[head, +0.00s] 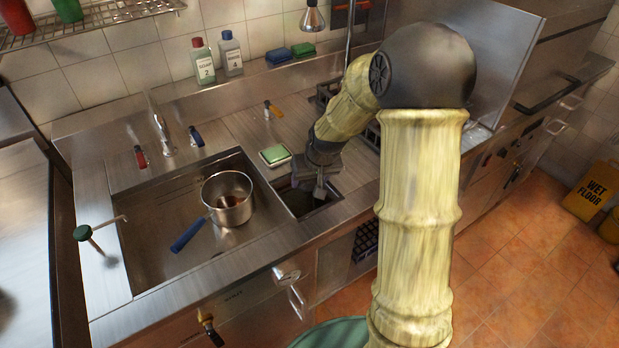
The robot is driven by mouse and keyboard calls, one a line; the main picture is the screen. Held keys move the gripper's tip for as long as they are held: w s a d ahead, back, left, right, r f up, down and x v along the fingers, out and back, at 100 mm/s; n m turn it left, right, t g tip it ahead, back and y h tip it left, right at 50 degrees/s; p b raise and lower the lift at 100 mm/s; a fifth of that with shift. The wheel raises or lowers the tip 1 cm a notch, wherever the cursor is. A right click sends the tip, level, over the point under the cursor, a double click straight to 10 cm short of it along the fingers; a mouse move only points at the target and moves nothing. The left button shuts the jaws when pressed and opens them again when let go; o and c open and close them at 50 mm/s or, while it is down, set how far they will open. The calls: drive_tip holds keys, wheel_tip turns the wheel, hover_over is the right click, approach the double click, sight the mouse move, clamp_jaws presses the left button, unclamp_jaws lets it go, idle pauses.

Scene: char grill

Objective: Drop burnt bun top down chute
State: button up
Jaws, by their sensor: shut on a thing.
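A square opening in the steel counter, the chute (296,203), lies just right of the sink. My gripper (319,192) points down over the right part of this opening, with its fingertips at or just inside the mouth. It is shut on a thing. The burnt bun top cannot be made out; the fingers and the dark opening hide it. How deep the fingers reach is too small to tell.
A sink (150,225) holds a pot (228,197) with a blue handle. A green-and-white sponge (275,155) lies just behind the opening. Soap bottles (203,62) stand on the back ledge. A wet-floor sign (592,192) stands at the right.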

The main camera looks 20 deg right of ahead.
drive_tip(key=shift+a, duration=0.1)
drive_tip(key=o, duration=1)
drive_tip(key=shift+o, duration=0.2)
drive_tip(key=shift+s+r, duration=0.15)
drive_tip(key=shift+r, duration=0.4)
drive_tip(key=v, duration=1.6)
drive_tip(key=shift+p, duration=0.3)
drive_tip(key=shift+s, duration=0.1)
